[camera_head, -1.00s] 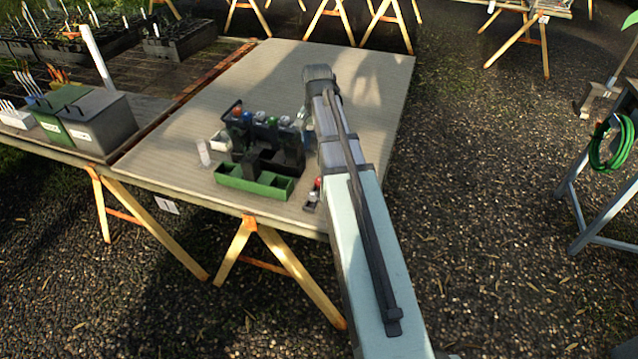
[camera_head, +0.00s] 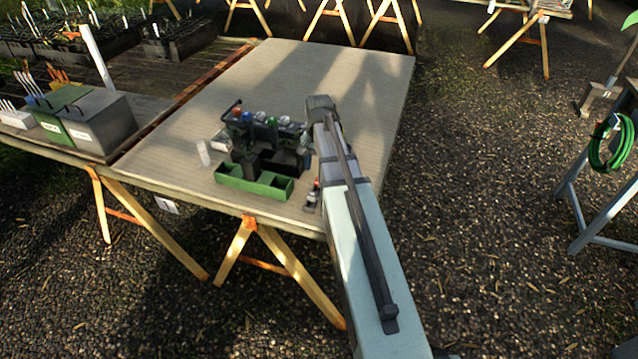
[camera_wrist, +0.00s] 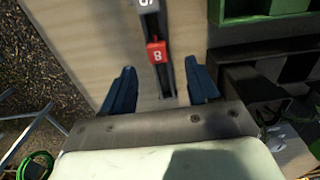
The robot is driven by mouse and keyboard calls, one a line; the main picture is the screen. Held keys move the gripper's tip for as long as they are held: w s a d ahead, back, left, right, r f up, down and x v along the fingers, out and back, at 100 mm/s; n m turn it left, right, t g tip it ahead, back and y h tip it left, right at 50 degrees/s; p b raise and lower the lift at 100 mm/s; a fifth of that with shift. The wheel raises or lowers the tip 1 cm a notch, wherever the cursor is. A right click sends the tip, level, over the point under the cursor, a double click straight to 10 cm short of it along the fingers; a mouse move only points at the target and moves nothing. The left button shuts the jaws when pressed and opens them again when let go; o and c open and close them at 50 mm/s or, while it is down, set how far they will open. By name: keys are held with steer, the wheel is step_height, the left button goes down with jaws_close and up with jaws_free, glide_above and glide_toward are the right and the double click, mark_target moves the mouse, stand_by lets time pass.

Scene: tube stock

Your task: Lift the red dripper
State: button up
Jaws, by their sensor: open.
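The red dripper (camera_wrist: 157,52), marked with an 8, sits in a narrow dark holder (camera_wrist: 167,84) in the wrist view. My gripper (camera_wrist: 160,64) is open, with one dark blue finger on each side of the dripper and visible gaps between. How far the fingers are above it I cannot tell. In the head view the dripper (camera_head: 316,184) is a tiny red spot at the table's front edge, beside my arm. My gripper is hidden there by the arm.
A grey piece (camera_wrist: 148,5) with a number shares the holder. A clear piece (camera_head: 204,153) stands further left. The table (camera_head: 290,75) behind is mostly bare.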

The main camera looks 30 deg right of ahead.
steer(key=shift+s+f, duration=0.15)
steer(key=shift+f, duration=1.1)
steer(key=shift+s+f, duration=0.1)
steer(key=shift+f, duration=1.15)
jaws_close()
steer(key=shift+r, duration=0.15)
